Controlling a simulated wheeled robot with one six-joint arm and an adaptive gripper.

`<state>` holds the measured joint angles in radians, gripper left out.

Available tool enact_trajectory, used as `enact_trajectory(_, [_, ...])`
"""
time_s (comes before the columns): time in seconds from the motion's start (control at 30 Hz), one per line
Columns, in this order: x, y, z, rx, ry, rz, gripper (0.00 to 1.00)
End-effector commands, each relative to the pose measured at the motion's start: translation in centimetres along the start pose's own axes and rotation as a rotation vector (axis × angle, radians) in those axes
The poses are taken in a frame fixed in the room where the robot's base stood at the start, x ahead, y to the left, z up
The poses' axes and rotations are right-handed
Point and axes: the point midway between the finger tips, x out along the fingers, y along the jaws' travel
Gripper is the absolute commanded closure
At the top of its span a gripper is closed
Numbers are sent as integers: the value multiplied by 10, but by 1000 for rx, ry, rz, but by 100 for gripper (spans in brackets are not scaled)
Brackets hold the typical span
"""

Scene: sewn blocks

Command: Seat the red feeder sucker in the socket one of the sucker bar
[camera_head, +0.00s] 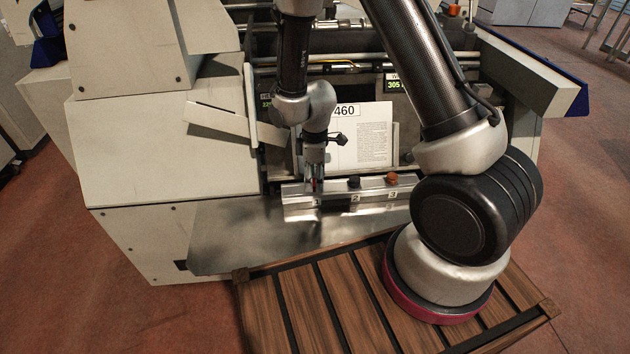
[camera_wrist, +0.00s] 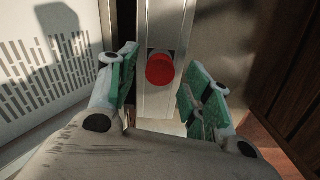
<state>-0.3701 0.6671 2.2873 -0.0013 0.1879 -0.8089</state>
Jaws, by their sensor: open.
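The red feeder sucker (camera_wrist: 160,70) stands on the sucker bar (camera_wrist: 167,28), seen from above as a round red cap. In the head view a bit of red (camera_head: 314,185) shows at the place marked 1 on the pale metal bar (camera_head: 335,199). My gripper (camera_head: 314,181) is above that place, pointing down. In the wrist view my gripper (camera_wrist: 157,78) is open, with green-padded fingers on both sides of the red sucker and gaps showing. The sucker's base and socket one are hidden, so I cannot tell how deep it sits.
A black sucker (camera_head: 354,181) stands at place 2 and an orange one (camera_head: 391,178) at place 3. A white sheet marked 460 (camera_head: 362,135) stands behind the bar. A bare metal plate (camera_head: 235,235) lies in front, above a slatted wooden platform (camera_head: 300,310).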

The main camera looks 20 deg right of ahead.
Motion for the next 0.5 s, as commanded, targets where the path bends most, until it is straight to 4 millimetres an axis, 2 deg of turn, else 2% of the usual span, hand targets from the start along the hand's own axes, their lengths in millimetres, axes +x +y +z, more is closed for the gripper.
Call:
enact_trajectory(0.3, [-72, 1, -1, 0, 4, 4, 50])
enact_trajectory(0.5, [-100, 0, 0, 0, 2, 2, 50])
